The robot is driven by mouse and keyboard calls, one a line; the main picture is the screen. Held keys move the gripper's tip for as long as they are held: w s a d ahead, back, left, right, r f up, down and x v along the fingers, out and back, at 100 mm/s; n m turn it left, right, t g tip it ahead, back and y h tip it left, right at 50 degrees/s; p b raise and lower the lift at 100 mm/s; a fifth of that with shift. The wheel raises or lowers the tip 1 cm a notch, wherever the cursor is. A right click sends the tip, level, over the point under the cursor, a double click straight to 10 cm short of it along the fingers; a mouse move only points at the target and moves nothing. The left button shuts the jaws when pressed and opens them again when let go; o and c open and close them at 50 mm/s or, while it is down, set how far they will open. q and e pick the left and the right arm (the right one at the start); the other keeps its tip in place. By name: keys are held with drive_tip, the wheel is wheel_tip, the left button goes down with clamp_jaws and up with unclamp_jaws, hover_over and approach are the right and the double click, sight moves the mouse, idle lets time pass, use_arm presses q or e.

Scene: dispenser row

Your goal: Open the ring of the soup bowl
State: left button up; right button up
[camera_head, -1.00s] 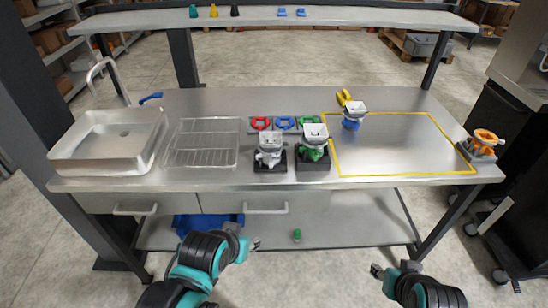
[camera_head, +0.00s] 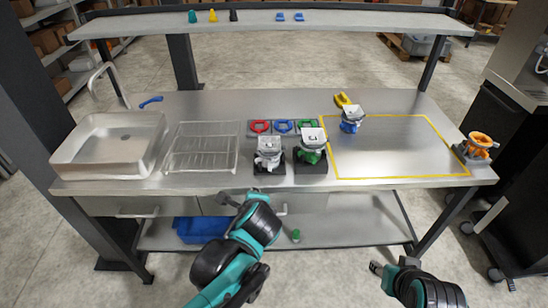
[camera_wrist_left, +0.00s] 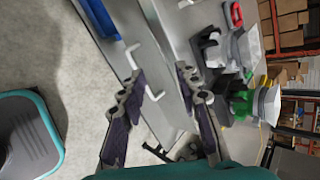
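Several dispenser-like units with pale square tops stand on the steel table; I cannot tell which is the soup bowl. A grey-white one (camera_head: 268,152) and a green one (camera_head: 312,148) sit in black stands near the front edge. A blue one (camera_head: 351,121) stands at the yellow outline's corner. An orange one (camera_head: 480,144) is at the right end. Red (camera_head: 260,127), blue (camera_head: 283,127) and green (camera_head: 307,125) rings lie in a row behind. My left gripper (camera_wrist_left: 160,78) is open and empty, at the table's front edge. My right gripper (camera_head: 376,267) is low in front; its opening is unclear.
A sink (camera_head: 105,145) and wire rack (camera_head: 201,148) fill the table's left. The yellow-outlined area (camera_head: 390,148) is mostly clear. A yellow ring-like piece (camera_head: 342,100) lies behind the blue unit. Drawer handles (camera_head: 138,212) project below the front edge. A shelf (camera_head: 350,20) spans the back.

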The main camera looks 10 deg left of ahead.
sight(273, 160)
use_arm(q)
drive_tip(key=w+d+r+m+t+y+p, duration=0.25)
drive_tip(key=w+d+r+m, duration=0.4)
drive_tip(key=m, duration=0.65)
drive_tip(key=shift+m+t, duration=0.5)
drive_tip(key=shift+t, duration=0.05)
drive_tip(key=b+x, duration=0.2)
drive_tip(key=x, duration=0.2)
drive_tip(key=f+b+x, duration=0.1)
drive_tip(key=x, duration=0.4)
drive_tip(key=shift+s+d+f+b, duration=0.1)
drive_tip(key=shift+s+d+b, duration=0.1)
drive_tip(key=shift+b, duration=0.15)
drive_tip(key=shift+w+a+f, duration=0.1)
drive_tip(key=shift+w+a, duration=0.1)
drive_tip(key=shift+w, duration=0.25)
drive_tip(key=shift+c, duration=0.3)
drive_tip(key=shift+h, duration=0.25)
clamp_jaws()
